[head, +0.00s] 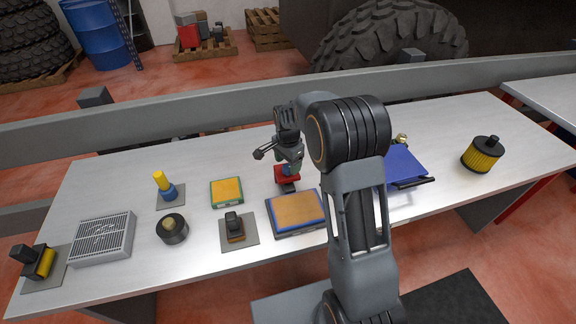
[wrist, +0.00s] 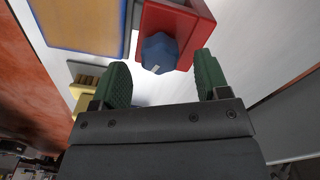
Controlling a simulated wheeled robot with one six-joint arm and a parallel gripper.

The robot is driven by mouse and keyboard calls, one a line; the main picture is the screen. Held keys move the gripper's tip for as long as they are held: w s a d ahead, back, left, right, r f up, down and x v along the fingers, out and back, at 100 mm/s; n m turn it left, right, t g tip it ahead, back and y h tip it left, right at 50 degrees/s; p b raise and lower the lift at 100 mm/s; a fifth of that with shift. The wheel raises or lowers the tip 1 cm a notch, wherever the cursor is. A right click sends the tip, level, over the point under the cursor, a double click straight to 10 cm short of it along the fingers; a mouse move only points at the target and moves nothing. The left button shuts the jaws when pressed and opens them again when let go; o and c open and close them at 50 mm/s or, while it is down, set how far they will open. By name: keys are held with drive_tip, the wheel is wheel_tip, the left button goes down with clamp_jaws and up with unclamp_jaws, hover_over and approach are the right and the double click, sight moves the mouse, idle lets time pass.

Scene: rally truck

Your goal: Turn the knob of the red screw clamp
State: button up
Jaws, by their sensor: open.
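The red screw clamp (head: 287,177) stands on the workbench below my gripper (head: 287,162) in the head view, partly covered by it. In the wrist view the red clamp body (wrist: 205,20) is at the top, with its blue-grey faceted knob (wrist: 160,52) facing my gripper. The knob carries a small white mark. My gripper (wrist: 160,82) is open and empty, with its two green fingers apart. The knob sits just beyond the fingertips, between their lines but nearer the left finger. I see no contact.
A blue-edged tan box (head: 297,209) lies close to the clamp. A green-edged orange box (head: 227,191), a black knob device on a plate (head: 235,227) and a blue clipboard (head: 404,167) are also on the workbench (head: 110,181). A yellow filter (head: 482,154) stands far right.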

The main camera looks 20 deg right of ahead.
drive_tip(key=shift+f, duration=1)
drive_tip(key=c, duration=0.9)
